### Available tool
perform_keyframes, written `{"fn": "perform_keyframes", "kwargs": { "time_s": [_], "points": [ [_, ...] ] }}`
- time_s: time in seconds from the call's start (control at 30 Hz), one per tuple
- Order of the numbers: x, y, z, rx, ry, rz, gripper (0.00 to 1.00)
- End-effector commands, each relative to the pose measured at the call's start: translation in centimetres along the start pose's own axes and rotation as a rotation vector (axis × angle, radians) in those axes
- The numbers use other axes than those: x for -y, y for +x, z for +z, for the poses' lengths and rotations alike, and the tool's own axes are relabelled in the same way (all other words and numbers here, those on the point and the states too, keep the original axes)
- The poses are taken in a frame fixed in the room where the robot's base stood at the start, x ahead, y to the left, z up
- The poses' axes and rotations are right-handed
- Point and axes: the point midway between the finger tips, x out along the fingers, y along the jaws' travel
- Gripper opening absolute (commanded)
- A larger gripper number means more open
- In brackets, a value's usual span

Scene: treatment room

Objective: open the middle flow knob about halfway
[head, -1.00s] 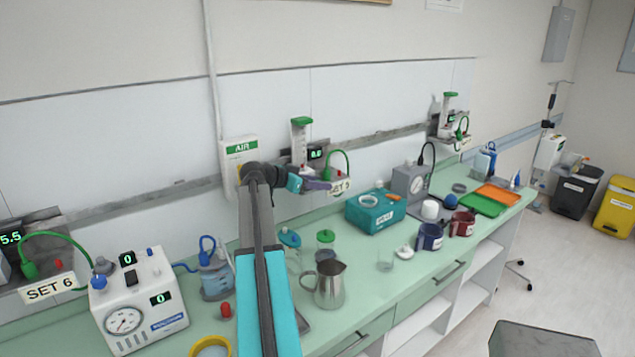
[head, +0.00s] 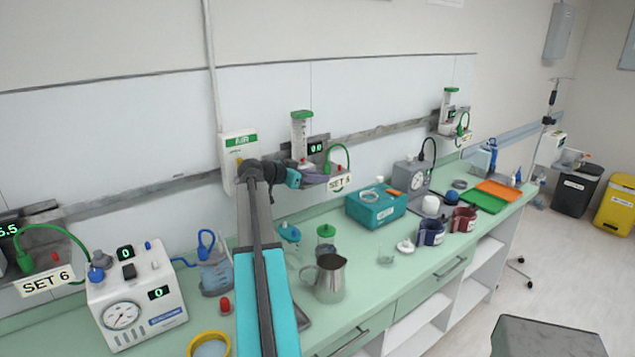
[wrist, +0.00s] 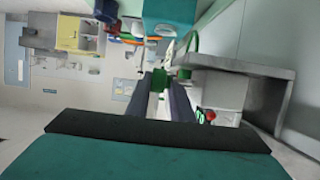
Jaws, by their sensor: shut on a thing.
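The middle flowmeter is a clear upright tube (head: 301,135) with a green cap, on a wall shelf labelled SET 5 (head: 339,183). Its small display (head: 319,148) appears to read 0.0. My gripper (head: 314,179) reaches in from the left at the foot of the tube. In the wrist view, my gripper's two dark fingers (wrist: 163,96) are closed on a green knob (wrist: 162,79) at their tips. The knob is hidden behind my gripper in the head view, and its turn angle cannot be told.
A green hose (head: 347,156) arches just right of the display. Another flowmeter (head: 449,105) stands farther right, and a SET 6 label (head: 47,281) is at the left. Below, the counter holds a metal jug (head: 329,278), a teal box (head: 376,207) and a white pump unit (head: 137,296).

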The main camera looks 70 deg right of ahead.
Motion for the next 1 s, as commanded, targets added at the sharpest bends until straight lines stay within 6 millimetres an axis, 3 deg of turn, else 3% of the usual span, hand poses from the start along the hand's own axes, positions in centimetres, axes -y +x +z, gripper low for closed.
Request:
{"fn": "perform_keyframes", "kwargs": {
  "time_s": [1.0],
  "points": [
    [-0.49, 0.13, 0.79, -0.19, -0.001, 0.011, 0.0]
  ]
}}
